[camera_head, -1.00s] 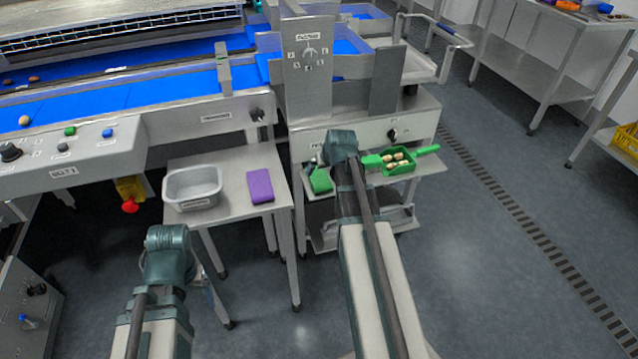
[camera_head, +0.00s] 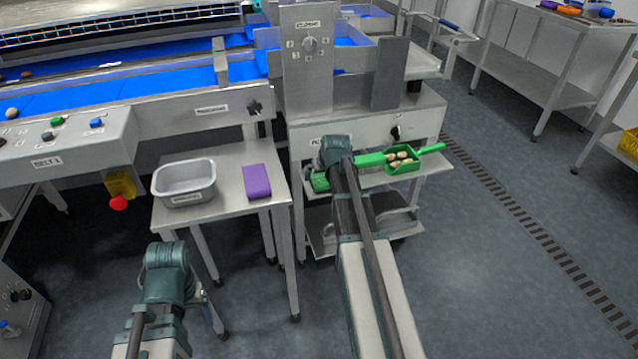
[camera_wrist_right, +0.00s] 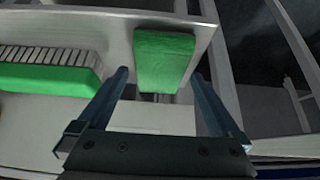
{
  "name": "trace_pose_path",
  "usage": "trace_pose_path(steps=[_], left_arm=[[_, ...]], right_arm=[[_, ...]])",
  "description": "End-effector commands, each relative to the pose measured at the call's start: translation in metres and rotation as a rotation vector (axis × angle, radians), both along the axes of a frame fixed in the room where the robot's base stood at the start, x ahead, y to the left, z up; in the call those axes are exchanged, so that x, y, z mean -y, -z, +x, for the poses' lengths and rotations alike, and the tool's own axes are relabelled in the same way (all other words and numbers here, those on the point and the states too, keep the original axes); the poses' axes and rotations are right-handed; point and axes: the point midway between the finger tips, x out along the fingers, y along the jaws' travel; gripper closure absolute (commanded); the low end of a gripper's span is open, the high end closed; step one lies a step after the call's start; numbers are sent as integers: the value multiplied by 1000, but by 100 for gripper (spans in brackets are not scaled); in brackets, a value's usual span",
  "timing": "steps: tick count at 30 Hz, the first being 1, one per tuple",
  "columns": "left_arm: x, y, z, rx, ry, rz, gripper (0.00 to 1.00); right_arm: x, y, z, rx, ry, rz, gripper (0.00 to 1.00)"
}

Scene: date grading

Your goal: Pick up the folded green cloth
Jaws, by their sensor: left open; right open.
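The folded green cloth (camera_wrist_right: 165,58) lies on a metal shelf in the right wrist view, near the shelf's edge. In the head view only a small part of the cloth (camera_head: 320,182) shows, the rest hidden behind my right wrist. My right gripper (camera_wrist_right: 160,78) is open and empty. Its two fingers point toward the cloth, one on each side of its near end in the picture; I cannot tell the height gap. My left gripper (camera_head: 204,298) is low, in front of the small table and away from the cloth, mostly hidden by its wrist.
A green brush (camera_wrist_right: 45,80) lies beside the cloth. A green scoop (camera_head: 405,166) with several dates is on the same shelf (camera_head: 432,168). A grey tub (camera_head: 184,196) and a purple block (camera_head: 257,182) stand on the small table (camera_head: 226,208). Floor at right is clear.

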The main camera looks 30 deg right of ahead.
Motion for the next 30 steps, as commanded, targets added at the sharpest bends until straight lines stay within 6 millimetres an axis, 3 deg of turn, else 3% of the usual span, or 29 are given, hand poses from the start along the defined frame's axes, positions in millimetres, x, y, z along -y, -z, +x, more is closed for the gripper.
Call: trace_pose_path(steps=[1, 3, 11, 23, 24, 30], left_arm=[[0, 13, 0, 0, 0, 0, 15], [0, 18, 0, 0, 0, 0, 15], [0, 17, 0, 0, 0, 0, 15], [0, 17, 0, 0, 0, 0, 15], [0, 17, 0, 0, 0, 0, 15], [0, 16, 0, 0, 0, 0, 15]], right_arm=[[2, 13, 6, 0, 0, 0, 0], [2, 18, 9, 0, 0, 0, 0], [2, 17, 11, 0, 0, 0, 0], [2, 17, 10, 0, 0, 0, 68], [2, 17, 10, 0, 0, 0, 72], [2, 16, 10, 0, 0, 0, 72]])
